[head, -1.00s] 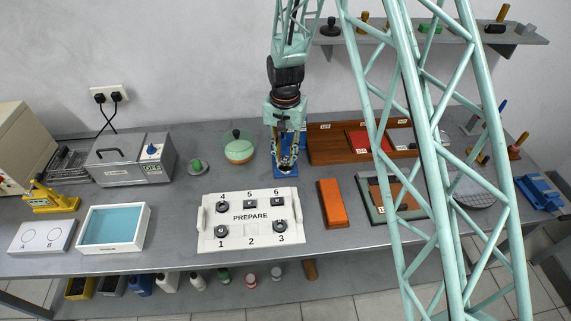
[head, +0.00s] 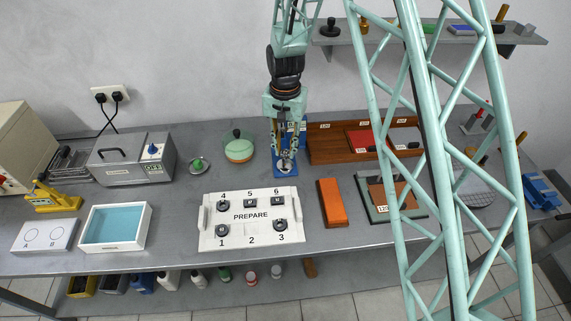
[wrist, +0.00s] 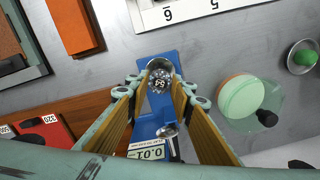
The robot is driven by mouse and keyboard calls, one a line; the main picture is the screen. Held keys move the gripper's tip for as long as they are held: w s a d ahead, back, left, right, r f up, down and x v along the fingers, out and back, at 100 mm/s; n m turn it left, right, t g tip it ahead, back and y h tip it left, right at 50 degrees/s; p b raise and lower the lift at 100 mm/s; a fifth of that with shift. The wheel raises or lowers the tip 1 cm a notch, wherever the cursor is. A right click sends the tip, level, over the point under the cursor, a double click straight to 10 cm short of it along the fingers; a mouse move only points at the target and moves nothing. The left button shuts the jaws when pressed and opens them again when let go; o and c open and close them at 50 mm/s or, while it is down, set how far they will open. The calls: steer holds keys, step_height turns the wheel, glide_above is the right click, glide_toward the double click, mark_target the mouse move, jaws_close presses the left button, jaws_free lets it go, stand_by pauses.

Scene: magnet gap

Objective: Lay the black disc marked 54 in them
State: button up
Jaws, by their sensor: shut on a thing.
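The black disc marked 54 (wrist: 160,84) shows in the wrist view between the fingertips of my gripper (wrist: 160,90). My gripper is shut on it. The disc is over the round metal seat (wrist: 158,65) of a blue stand (wrist: 152,120) with a label reading 0.01. I cannot tell whether the disc touches the seat. In the head view my gripper (head: 285,158) points down at the blue stand (head: 287,171), and the disc is too small to make out.
A white PREPARE tray (head: 250,238) with numbered places stands in front of the stand; place 2 looks empty. A green-lidded round dish (head: 239,150) is to its left, a wooden rack (head: 330,143) to its right. An orange block (head: 331,202) lies beside the tray.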

steer(key=shift+r, duration=0.1)
steer(key=shift+s+a+r+n, duration=0.2)
steer(key=shift+s+r+n, duration=0.05)
steer(key=shift+r+n, duration=0.15)
steer(key=shift+d+n+b, duration=0.3)
steer(key=shift+d+b, duration=0.05)
steer(key=shift+b, duration=0.2)
steer(key=shift+n, duration=0.9)
steer(key=w+d+f+b, duration=0.1)
steer(key=d+b, duration=0.1)
steer(key=d, duration=0.4)
steer(key=w+d+f+b, duration=0.1)
steer(key=w+d+b, duration=0.1)
steer(key=d, duration=0.5)
steer(key=w+d+f+b, duration=0.1)
steer(key=w+d+b, duration=0.1)
steer(key=d+b, duration=0.2)
steer(key=shift+d+f, duration=0.15)
steer(key=shift+d, duration=0.75)
steer(key=shift+d+f, duration=0.15)
steer(key=shift+d, duration=0.7)
steer(key=shift+a, duration=0.2)
